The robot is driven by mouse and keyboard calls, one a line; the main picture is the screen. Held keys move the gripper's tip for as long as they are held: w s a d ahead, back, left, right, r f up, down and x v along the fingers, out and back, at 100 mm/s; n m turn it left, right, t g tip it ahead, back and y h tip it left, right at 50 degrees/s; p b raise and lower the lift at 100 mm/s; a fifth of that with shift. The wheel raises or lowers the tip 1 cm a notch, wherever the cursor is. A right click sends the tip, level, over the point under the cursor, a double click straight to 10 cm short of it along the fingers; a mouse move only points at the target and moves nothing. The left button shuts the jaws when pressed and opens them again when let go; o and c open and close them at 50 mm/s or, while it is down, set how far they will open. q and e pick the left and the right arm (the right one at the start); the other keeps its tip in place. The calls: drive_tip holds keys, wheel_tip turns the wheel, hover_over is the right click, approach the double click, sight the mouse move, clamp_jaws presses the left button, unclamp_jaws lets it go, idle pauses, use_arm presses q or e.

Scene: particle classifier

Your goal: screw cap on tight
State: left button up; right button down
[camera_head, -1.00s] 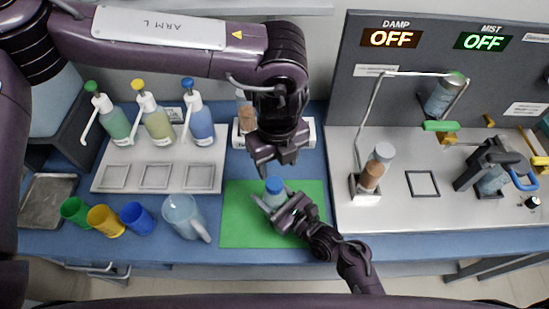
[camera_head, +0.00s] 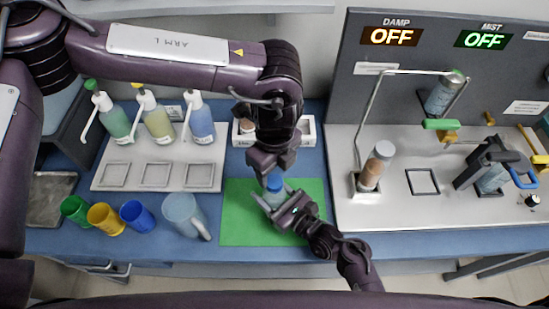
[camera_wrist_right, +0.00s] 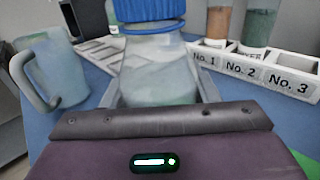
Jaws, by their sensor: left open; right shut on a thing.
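A clear bottle (camera_head: 274,200) with a blue cap (camera_head: 275,183) stands upright over the green mat (camera_head: 240,232). My right gripper (camera_head: 277,202) is shut around its body from the front right. In the right wrist view the bottle (camera_wrist_right: 158,72) is between the fingers, and the ribbed blue cap (camera_wrist_right: 150,10) sits on its neck, cut off by the top edge. My left gripper (camera_head: 272,167) is open, pointing down, directly above the cap. Its fingertips are close to the cap; I cannot tell whether they touch it. The left fingers do not show in the right wrist view.
A clear jug (camera_head: 182,215) and several coloured cups (camera_head: 104,219) stand left of the mat. Pump bottles (camera_head: 159,124) stand behind them. A white numbered rack (camera_head: 307,133) with vials is behind the left gripper. An apparatus panel (camera_head: 430,200) fills the right side.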

sight(275, 180)
use_arm(q)
drive_tip(key=shift+f, duration=2.1)
drive_tip(key=c, duration=1)
drive_tip(key=m, duration=1.1)
drive_tip(key=shift+m, duration=0.4)
drive_tip(key=m, duration=1.2)
drive_tip(key=shift+m, duration=0.3)
drive_tip(key=o, duration=1.1)
drive_tip(key=shift+o, duration=0.2)
